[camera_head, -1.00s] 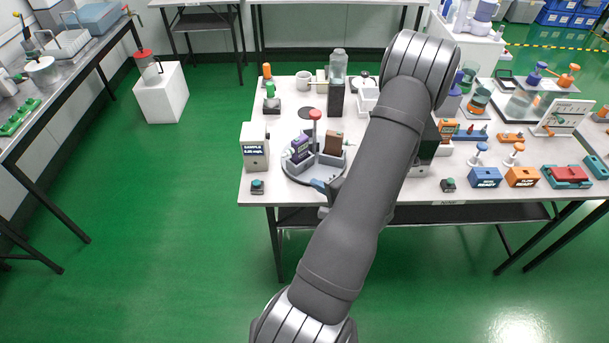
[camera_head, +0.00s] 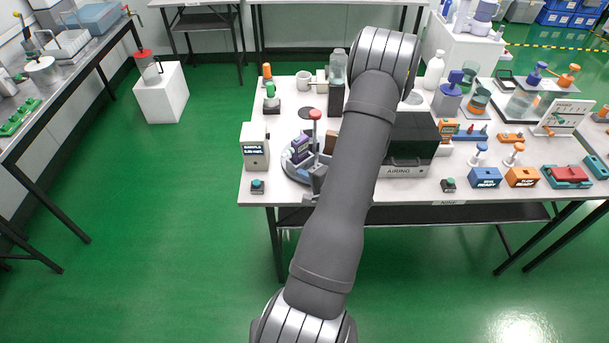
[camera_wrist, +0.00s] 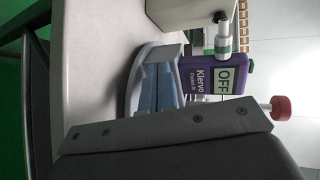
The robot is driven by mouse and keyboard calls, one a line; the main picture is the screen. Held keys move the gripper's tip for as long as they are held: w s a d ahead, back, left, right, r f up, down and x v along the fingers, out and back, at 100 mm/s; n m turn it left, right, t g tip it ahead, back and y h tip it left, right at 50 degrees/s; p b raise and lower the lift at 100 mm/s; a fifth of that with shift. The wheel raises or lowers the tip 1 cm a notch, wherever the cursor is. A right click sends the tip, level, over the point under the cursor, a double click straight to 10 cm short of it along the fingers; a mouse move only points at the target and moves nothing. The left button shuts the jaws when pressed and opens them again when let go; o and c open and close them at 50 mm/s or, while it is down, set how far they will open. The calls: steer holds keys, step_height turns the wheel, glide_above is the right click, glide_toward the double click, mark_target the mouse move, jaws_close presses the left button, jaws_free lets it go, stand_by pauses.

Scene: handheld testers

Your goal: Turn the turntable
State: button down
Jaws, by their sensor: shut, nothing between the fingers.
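The round turntable (camera_head: 291,174) stands near the table's front left. It has a centre post with a red knob (camera_head: 315,114), which also shows in the wrist view (camera_wrist: 281,108). A purple tester (camera_head: 300,146) stands in one of its compartments; in the wrist view this tester (camera_wrist: 203,78) carries an OFF label. A brown item (camera_head: 330,144) stands behind the post, partly hidden by my arm. My gripper (camera_head: 318,178) is shut and empty at the turntable's front right edge. Its grey finger (camera_wrist: 170,128) covers part of the turntable in the wrist view; contact is unclear.
A white SAMPLE display box (camera_head: 255,148) stands left of the turntable, with a small green-button box (camera_head: 257,187) in front. A black AIRING box (camera_head: 408,145) is right of my arm. Bottles and a black stand (camera_head: 336,97) are behind.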

steer(key=shift+a, duration=0.15)
steer(key=shift+w+a, duration=0.35)
steer(key=shift+a, duration=0.35)
steer(key=shift+w+a, duration=0.3)
steer(key=shift+a, duration=0.4)
steer(key=shift+w+a+m+t+h, duration=0.45)
steer(key=shift+a+m+t+h, duration=0.15)
steer(key=shift+m+h, duration=0.1)
steer(key=shift+w+a, duration=0.85)
steer(key=shift+w, duration=0.15)
steer(key=shift+w+a+m+t+h, duration=0.3)
steer(key=shift+w+m+t+h, duration=0.15)
steer(key=shift+m+h, duration=0.2)
steer(key=shift+w, duration=0.15)
